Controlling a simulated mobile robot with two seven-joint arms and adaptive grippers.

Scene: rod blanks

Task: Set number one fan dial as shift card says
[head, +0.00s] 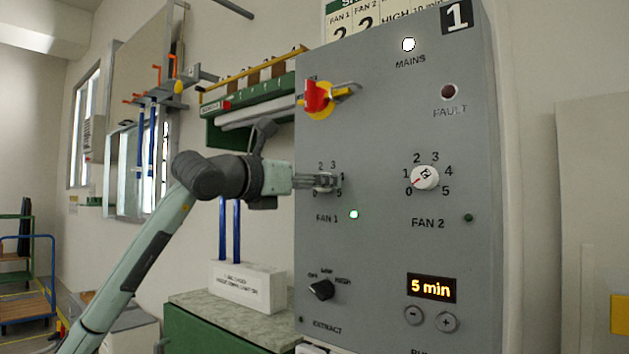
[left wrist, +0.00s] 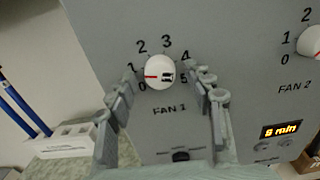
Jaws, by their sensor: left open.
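The white FAN 1 dial (left wrist: 161,72) is in the left wrist view, with its red mark pointing left between 0 and 1. In the head view my gripper mostly hides it. My left gripper (head: 322,181) is at this dial. Its fingers (left wrist: 168,76) are open, one on each side of the dial; I cannot tell whether they touch it. The grey panel (head: 380,130) bears a number 1 plate (head: 457,15). The shift card (head: 352,27) is cut off at the top; it shows 2 under FAN 1 and 2 under FAN 2. My right gripper is not in view.
The FAN 2 dial (head: 424,177) is to the right, its red mark near 0. The black EXTRACT knob (head: 321,289) and the 5 min display (head: 431,288) are below. A red and yellow switch (head: 320,98) is above. A green rack (head: 250,115) stands behind my wrist.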

